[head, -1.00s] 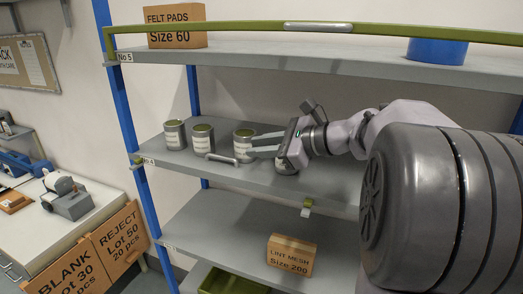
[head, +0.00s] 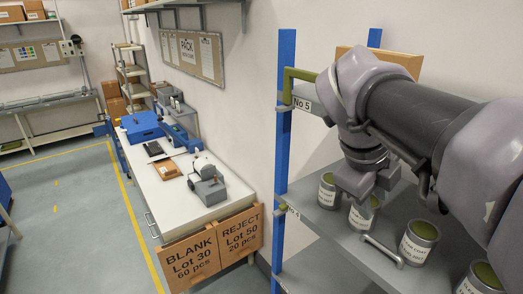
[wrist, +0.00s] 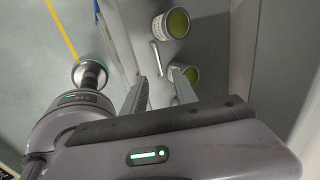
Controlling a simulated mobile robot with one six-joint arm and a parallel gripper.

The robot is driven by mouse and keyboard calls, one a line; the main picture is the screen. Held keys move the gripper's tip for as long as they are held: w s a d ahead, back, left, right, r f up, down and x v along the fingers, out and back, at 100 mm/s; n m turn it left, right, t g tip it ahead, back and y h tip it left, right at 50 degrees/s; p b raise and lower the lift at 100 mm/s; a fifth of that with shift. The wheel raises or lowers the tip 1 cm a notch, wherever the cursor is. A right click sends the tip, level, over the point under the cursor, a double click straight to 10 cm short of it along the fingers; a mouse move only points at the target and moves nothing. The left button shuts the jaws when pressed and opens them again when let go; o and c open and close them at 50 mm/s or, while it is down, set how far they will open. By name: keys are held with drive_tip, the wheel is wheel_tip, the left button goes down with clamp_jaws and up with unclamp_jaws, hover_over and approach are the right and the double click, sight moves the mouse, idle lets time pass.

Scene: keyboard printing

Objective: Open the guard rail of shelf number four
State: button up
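Shelf number five, labelled "No 5" (head: 303,103), is at the upper right of the head view, with a green rail end (head: 289,84) at its corner. The shelf below it (head: 335,226) has a small label (head: 290,211) too small to read. Several open tins (head: 418,243) stand on it, with a silver bar-shaped handle (head: 382,248) near its front. I cannot make out a green rail along that shelf. My gripper (head: 356,184) is above its left end; the fingers are unclear there. In the wrist view my gripper (wrist: 158,76) has its fingers apart and empty, near the silver bar (wrist: 154,58) and tins (wrist: 171,24).
A blue post (head: 282,150) stands at the shelf's left front corner. A white bench (head: 190,203) with a grey machine (head: 207,186) stands to the left. Cartons marked BLANK (head: 192,257) and REJECT (head: 240,231) are at its near end. The floor (head: 75,220) at left is clear.

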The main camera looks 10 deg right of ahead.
wheel_tip(320, 180, down, 3)
drive_tip(key=s+d+b, duration=0.1)
drive_tip(key=s+b, duration=0.1)
drive_tip(key=s, duration=0.1)
drive_tip(key=b, duration=0.3)
approach(382, 247)
drive_tip(key=f, duration=0.1)
drive_tip(key=w+f, duration=0.1)
drive_tip(key=shift+d+f, duration=0.25)
drive_tip(key=shift+d, duration=0.15)
drive_tip(key=x, duration=0.1)
drive_tip(key=b+x, duration=0.1)
drive_tip(key=x, duration=0.1)
drive_tip(key=shift+s+d+f, duration=0.2)
drive_tip(key=shift+s+d, duration=0.1)
drive_tip(key=shift+s+d+f+b, duration=0.15)
drive_tip(key=shift+f+b, duration=0.2)
drive_tip(key=shift+d+f, duration=0.1)
drive_tip(key=shift+f, duration=0.15)
drive_tip(key=shift+w+d+f, duration=0.1)
drive_tip(key=shift+w, duration=0.5)
drive_tip(key=shift+s, duration=0.2)
drive_tip(key=shift+c, duration=1.3)
drive_tip(key=shift+s, duration=0.1)
clamp_jaws()
